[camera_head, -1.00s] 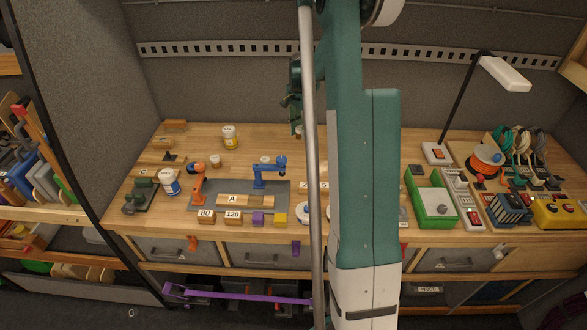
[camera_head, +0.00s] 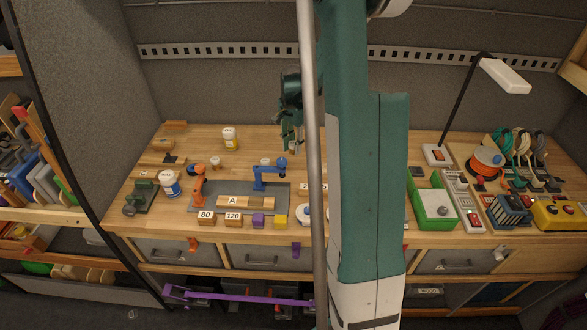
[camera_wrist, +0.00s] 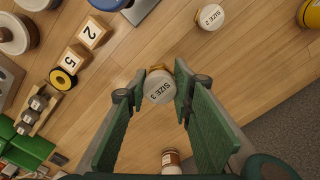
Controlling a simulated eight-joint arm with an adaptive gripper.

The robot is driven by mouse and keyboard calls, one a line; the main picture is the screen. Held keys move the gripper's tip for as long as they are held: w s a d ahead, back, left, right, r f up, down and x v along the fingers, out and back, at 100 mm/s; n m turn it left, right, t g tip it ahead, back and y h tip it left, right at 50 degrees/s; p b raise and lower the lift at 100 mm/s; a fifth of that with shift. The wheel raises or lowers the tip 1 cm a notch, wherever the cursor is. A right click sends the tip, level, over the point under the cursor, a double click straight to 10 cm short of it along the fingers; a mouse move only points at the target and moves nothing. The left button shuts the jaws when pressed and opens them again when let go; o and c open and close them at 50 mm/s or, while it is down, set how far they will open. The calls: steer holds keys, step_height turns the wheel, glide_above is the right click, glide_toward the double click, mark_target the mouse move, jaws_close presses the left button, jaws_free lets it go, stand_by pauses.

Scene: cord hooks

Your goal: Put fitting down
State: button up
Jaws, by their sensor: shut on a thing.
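My gripper (camera_wrist: 157,88) shows in the wrist view with its two green fingers on either side of a fitting with a round white cap marked SIZE 3 (camera_wrist: 159,88). Brass-coloured metal shows behind the cap. The fingers are shut on this fitting. In the head view my gripper (camera_head: 292,140) hangs over the back middle of the wooden bench (camera_head: 200,150), partly hidden by my arm and the grey pole. I cannot tell from these views how far the fitting is above the wood.
A white-capped piece marked SIZE 2 (camera_wrist: 210,17) and blocks marked 2 (camera_wrist: 93,32) and 5 (camera_wrist: 76,59) stand nearby. Bare wood lies right of the SIZE 3 cap.

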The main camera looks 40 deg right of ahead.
glide_above(293, 170)
steer(key=shift+d+f, duration=0.15)
steer(key=shift+f, duration=2.65)
steer(key=shift+f+p, duration=0.3)
steer(key=shift+f, duration=1.8)
steer(key=shift+f, duration=0.1)
steer(key=o, duration=0.9)
steer(key=shift+c, duration=0.2)
steer(key=shift+o, duration=0.3)
steer(key=shift+r, duration=6.15)
